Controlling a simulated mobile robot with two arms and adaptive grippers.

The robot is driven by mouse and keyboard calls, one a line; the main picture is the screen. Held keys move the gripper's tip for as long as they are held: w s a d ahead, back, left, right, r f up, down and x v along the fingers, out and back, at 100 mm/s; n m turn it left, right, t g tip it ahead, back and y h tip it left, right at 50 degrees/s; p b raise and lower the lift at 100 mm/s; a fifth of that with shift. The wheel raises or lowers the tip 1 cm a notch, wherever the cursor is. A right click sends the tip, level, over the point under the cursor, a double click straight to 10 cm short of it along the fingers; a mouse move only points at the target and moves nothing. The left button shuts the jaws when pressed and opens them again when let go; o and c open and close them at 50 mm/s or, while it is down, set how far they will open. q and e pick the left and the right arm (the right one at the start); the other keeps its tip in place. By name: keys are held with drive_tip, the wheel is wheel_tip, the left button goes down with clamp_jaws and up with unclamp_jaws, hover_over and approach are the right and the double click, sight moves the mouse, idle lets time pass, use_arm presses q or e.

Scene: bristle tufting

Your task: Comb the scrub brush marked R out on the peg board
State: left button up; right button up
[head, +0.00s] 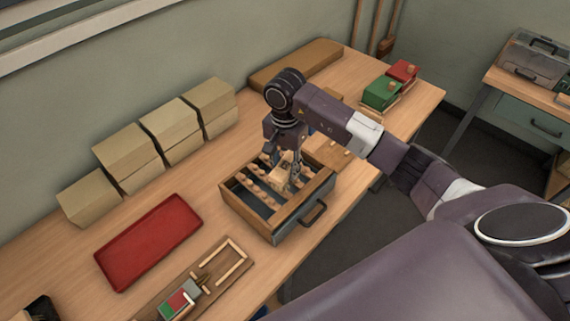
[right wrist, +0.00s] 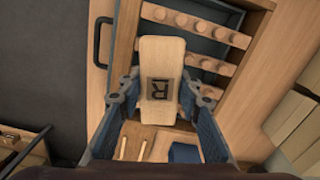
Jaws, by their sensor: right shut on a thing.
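My right gripper (head: 289,172) is shut on the scrub brush (head: 280,180), over the peg board. In the right wrist view the brush (right wrist: 161,55) is a pale wooden block with a dark R, between the two fingers of the gripper (right wrist: 160,98). Its bristles are hidden beneath it. The peg board (head: 236,200) is a wooden-framed box with a black handle and several rows of round pegs. Its peg rows (right wrist: 200,25) show beside and under the brush in the wrist view. I cannot tell whether the bristles touch the pegs. My left gripper is not in view.
A red tray (head: 148,243) lies left of the peg board. A wooden jig with green and red blocks (head: 178,305) is at the front. Several cardboard boxes (head: 170,130) line the wall. A green block (head: 380,92) and a red block (head: 403,70) stand at the far right.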

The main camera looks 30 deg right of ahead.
drive_tip(key=shift+f+b, duration=0.65)
idle(0.8)
drive_tip(key=shift+w+a+b, duration=0.2)
drive_tip(key=shift+w+b, duration=0.35)
drive_tip(key=shift+w, duration=0.1)
drive_tip(key=shift+w+a+b, duration=0.2)
drive_tip(key=shift+w+b, duration=0.35)
drive_tip(key=shift+w, duration=0.05)
drive_tip(key=shift+w+a+b, duration=0.25)
drive_tip(key=shift+w+b, duration=0.2)
drive_tip(key=shift+w, duration=0.25)
